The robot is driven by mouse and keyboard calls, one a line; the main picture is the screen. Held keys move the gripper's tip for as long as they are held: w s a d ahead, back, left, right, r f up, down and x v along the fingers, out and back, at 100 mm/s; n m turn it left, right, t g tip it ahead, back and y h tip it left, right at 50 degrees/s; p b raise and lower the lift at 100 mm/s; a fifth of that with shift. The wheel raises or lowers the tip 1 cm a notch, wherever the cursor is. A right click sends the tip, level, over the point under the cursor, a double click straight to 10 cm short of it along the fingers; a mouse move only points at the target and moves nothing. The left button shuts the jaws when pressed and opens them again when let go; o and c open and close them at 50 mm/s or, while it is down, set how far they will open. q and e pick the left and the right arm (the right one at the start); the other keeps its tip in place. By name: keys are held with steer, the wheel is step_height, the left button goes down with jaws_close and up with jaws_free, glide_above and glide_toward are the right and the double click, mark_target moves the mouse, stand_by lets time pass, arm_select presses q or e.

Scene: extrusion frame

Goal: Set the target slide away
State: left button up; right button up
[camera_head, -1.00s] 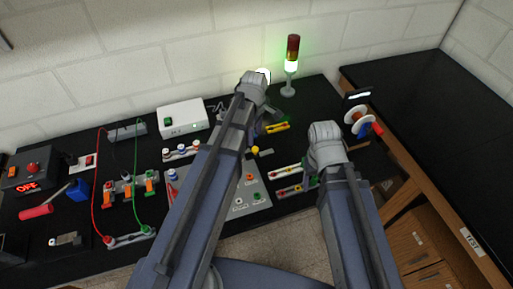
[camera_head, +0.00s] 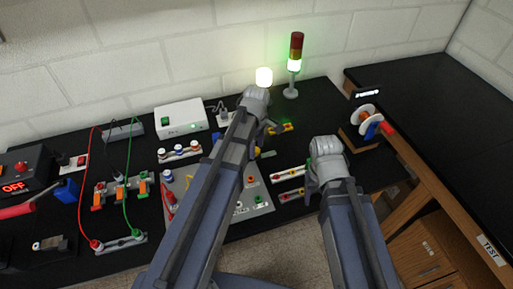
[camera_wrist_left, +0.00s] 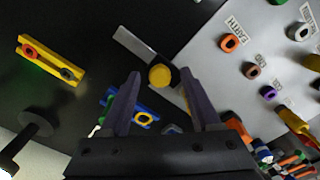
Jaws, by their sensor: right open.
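A pale grey strip with a round yellow knob (camera_wrist_left: 160,76), which looks like the target slide (camera_wrist_left: 133,43), lies on the black bench beside the grey panel in the left wrist view. The strip's end also shows in the head view (camera_head: 267,154). My left gripper (camera_wrist_left: 161,88) is open, its fingertips on either side of the knob with gaps visible; whether they are level with it or above it I cannot tell. In the head view my left arm covers the knob. My right gripper (camera_head: 314,180) is open near red-and-green-ended pieces; its fingers are mostly hidden.
The grey panel (camera_wrist_left: 222,70) carries coloured sockets. A yellow block (camera_wrist_left: 50,60) lies left of the strip. A spool (camera_head: 364,118) stands right. The right-hand bench (camera_head: 435,100) is bare.

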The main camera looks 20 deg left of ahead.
arm_select(q)
jaws_close()
stand_by(0.3)
stand_by(1.0)
